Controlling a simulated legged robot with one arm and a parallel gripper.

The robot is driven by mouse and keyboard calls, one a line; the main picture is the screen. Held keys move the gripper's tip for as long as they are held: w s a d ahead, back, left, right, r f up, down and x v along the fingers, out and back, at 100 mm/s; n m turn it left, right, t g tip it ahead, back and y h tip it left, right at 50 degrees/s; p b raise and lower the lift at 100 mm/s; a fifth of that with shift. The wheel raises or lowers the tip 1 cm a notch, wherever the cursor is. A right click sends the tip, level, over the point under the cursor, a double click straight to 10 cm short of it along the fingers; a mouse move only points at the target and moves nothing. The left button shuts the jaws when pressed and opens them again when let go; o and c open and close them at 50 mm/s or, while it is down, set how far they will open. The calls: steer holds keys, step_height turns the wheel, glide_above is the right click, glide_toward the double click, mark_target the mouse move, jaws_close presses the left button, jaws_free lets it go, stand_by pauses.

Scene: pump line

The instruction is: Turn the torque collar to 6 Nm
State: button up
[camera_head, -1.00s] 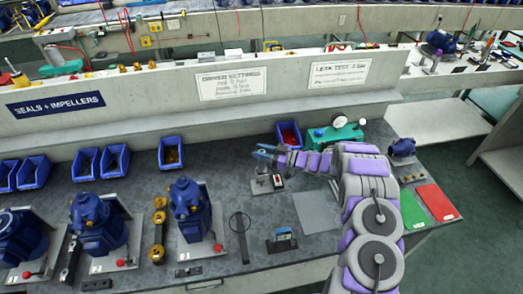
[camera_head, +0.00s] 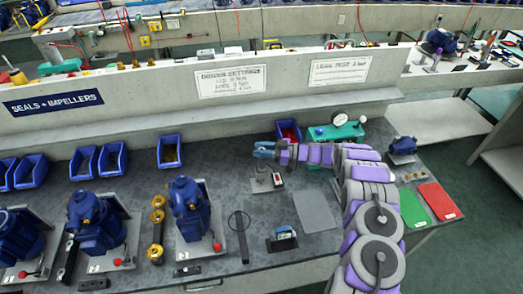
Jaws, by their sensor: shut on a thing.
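My gripper (camera_head: 264,149), with blue fingers, reaches in from the right and is above a small stand (camera_head: 261,184) on the dark bench. The fingers are shut at the top of the upright thing on this stand, where the torque driver and its collar seem to be. The fingers hide the collar, and its scale is too small to read. A small dark and red block with a white face (camera_head: 278,181) is at the stand's right side.
A blue bin with red parts (camera_head: 288,133) and a green gauge unit (camera_head: 335,132) stand behind my arm. A grey mat (camera_head: 315,211), a small blue-topped device (camera_head: 283,239) and a blue pump (camera_head: 187,208) are nearby. A driver settings sign (camera_head: 231,82) hangs behind.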

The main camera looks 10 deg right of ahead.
steer(key=shift+n+g+b, duration=0.3)
steer(key=shift+g+b, duration=0.05)
steer(key=shift+g, duration=0.15)
stand_by(0.9)
steer(key=o, duration=1)
steer(key=shift+c, duration=0.2)
steer(key=shift+d, duration=0.1)
steer(key=p+v, duration=0.2)
steer(key=v, duration=1.5)
steer(key=shift+f, duration=0.2)
steer(key=shift+d, duration=0.15)
